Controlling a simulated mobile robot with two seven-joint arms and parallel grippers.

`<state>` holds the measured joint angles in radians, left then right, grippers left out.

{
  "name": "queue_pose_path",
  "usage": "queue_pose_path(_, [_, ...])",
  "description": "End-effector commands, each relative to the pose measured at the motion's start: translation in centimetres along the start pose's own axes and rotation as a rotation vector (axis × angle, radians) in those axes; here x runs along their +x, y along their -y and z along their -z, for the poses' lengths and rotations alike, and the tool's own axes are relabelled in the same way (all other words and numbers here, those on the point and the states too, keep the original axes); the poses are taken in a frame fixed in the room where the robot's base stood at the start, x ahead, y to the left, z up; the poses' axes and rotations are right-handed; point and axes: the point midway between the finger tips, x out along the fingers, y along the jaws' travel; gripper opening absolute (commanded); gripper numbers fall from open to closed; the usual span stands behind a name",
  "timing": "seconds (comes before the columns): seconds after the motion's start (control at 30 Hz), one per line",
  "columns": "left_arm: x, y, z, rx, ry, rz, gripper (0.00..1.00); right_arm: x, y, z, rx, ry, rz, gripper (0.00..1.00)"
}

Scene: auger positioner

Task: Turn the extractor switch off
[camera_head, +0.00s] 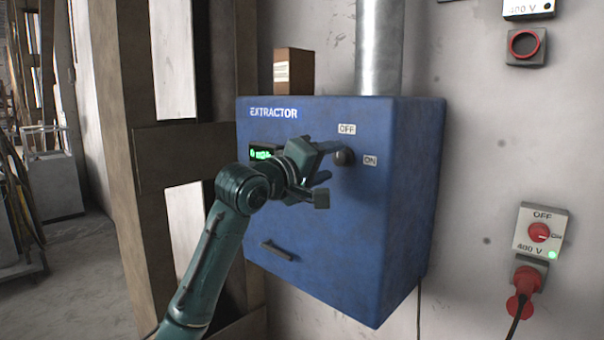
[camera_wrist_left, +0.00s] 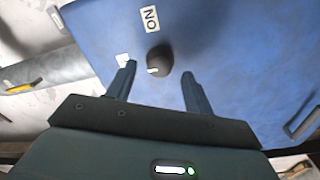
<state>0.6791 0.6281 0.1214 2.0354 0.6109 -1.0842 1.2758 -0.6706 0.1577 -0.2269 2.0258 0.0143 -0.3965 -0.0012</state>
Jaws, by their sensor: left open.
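The blue extractor box (camera_head: 340,240) hangs on the wall, with a dark round switch knob (camera_head: 343,157) on its front. An OFF label (camera_head: 347,129) is above the knob and an ON label (camera_head: 370,160) is to its right. My left gripper (camera_head: 326,168) is just in front of the knob. In the left wrist view the knob (camera_wrist_left: 159,60) shows between the spread, empty fingers of the left gripper (camera_wrist_left: 159,74), apart from both. A white mark is on the knob's lower left there; I cannot tell its exact setting. My right gripper is not in view.
A green-lit display (camera_head: 263,152) is on the box, partly behind my left arm. A handle (camera_head: 277,250) sits low on the front. A metal duct (camera_head: 379,50) rises from the top. A 400 V switch (camera_head: 540,232) with a red plug is on the right wall. A post (camera_head: 120,120) stands left.

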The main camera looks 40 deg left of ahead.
Motion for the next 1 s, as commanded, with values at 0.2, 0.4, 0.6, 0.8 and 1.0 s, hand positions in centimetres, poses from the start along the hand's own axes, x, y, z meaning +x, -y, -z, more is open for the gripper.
queue_pose_path(0.2, [-5.1,0.3,-0.2,0.003,-0.001,-0.001,0.52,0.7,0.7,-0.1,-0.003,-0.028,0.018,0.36])
queue_pose_path(0.4, [-8.9,0.2,-0.1,0.002,-0.001,-0.001,0.52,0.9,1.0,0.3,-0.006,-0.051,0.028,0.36])
queue_pose_path(0.6, [-10.6,0.1,-0.1,0.0,0.0,0.001,0.52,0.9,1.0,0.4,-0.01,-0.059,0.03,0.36])
queue_pose_path(0.8, [-10.8,0.1,0.0,-0.001,0.001,0.001,0.52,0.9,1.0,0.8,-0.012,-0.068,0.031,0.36])
queue_pose_path(1.0, [-10.8,0.1,0.0,-0.001,0.001,0.001,0.52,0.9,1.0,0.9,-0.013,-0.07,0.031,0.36])
